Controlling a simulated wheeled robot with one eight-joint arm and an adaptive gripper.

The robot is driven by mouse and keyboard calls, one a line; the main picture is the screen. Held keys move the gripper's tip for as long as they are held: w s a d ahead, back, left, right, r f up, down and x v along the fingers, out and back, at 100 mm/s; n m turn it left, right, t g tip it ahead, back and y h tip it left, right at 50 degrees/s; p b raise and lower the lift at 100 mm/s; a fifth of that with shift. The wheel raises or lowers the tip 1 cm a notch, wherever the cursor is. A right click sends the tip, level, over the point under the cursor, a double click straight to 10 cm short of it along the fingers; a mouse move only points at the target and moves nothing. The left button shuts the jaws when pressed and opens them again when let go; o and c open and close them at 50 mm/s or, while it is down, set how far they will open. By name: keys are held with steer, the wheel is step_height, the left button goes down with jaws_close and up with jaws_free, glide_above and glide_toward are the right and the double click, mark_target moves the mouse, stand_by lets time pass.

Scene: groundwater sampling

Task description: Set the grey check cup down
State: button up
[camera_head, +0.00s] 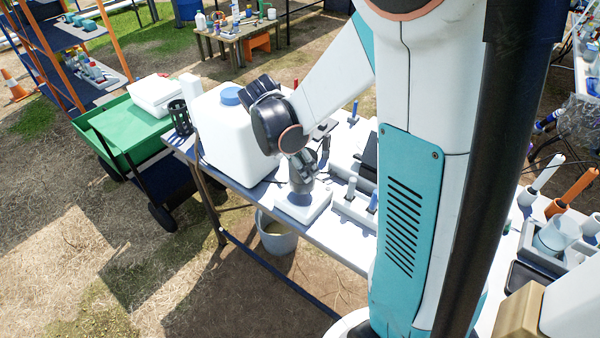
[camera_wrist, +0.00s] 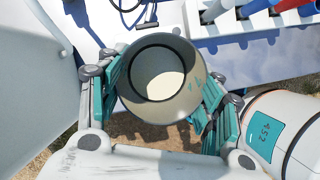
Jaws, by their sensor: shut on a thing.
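The grey check cup (camera_wrist: 178,108) is between the two teal-and-grey fingers of my gripper (camera_wrist: 160,92) in the wrist view. A finger presses on each side of it. Its open mouth faces the wrist camera, showing a pale inside, with small teal marks on the wall. In the head view my gripper (camera_head: 303,172) points down over the near edge of the white table. The grey cup (camera_head: 300,188) shows below it, above or on a low white block (camera_head: 303,208). I cannot tell whether its base touches the block.
A large white container with a blue cap (camera_head: 228,128) stands close left of my gripper. A grey rack (camera_head: 352,208) with upright tubes is close on the right. A bucket (camera_head: 277,236) stands on the ground below. A green cart (camera_head: 125,130) is farther left.

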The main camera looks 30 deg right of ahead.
step_height(320, 180, down, 4)
steer(key=shift+b, duration=0.55)
steer(key=shift+r, duration=0.1)
steer(key=o, duration=0.7)
steer(key=shift+f, duration=0.2)
steer(key=o, duration=0.4)
steer(key=shift+r, duration=0.15)
